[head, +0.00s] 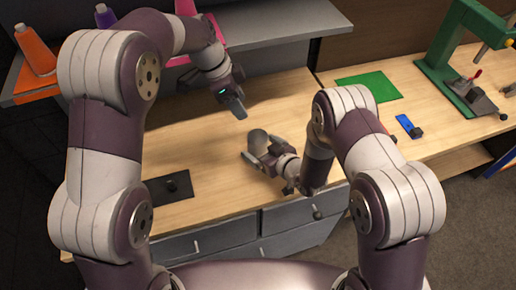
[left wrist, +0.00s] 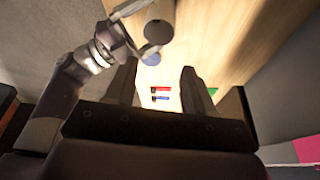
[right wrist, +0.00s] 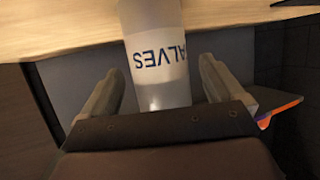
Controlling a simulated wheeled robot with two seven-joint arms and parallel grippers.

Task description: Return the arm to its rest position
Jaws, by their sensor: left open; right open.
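My left gripper (head: 235,103) is open and empty above the wooden worktop. In the left wrist view its fingers (left wrist: 158,88) are apart with nothing between them. My right gripper (head: 258,158) is lower, near the worktop's front edge, and open. A pale cylindrical container (head: 258,140) stands at its jaws. In the right wrist view the container (right wrist: 158,60) bears dark letters reading "ALVES", seen upside down, and lies between the two open fingers (right wrist: 155,88), with gaps on both sides. The left wrist view also shows the container (left wrist: 159,32) beside my right gripper (left wrist: 122,30).
A raised shelf (head: 275,22) at the back holds orange (head: 35,50) and purple (head: 105,16) cone-shaped items. A black plate (head: 168,189) lies at the front left. A green mat (head: 368,88), blue item (head: 408,126) and green press (head: 452,60) are right. Drawers (head: 290,212) are below.

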